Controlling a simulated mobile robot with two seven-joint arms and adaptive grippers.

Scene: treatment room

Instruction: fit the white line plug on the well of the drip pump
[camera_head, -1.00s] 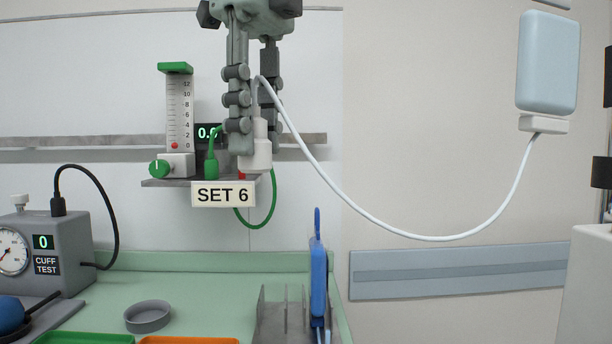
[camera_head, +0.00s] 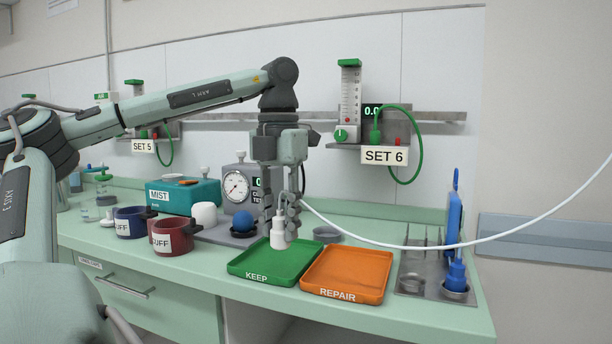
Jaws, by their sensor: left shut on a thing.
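My left gripper (camera_head: 280,222) is shut on the white line plug (camera_head: 278,239) and points straight down. The plug hangs upright over the back part of the green KEEP tray (camera_head: 250,274); I cannot tell whether it touches the tray. The white line (camera_head: 450,246) leaves the gripper, sags to the right across the counter and rises out of the picture at the right. I cannot make out the drip pump or its well in this view. My right gripper is not in view.
The orange REPAIR tray (camera_head: 345,292) is right of the green tray. A grey rack (camera_head: 412,282) with blue items is further right. The SET 6 panel (camera_head: 385,155) is on the wall behind.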

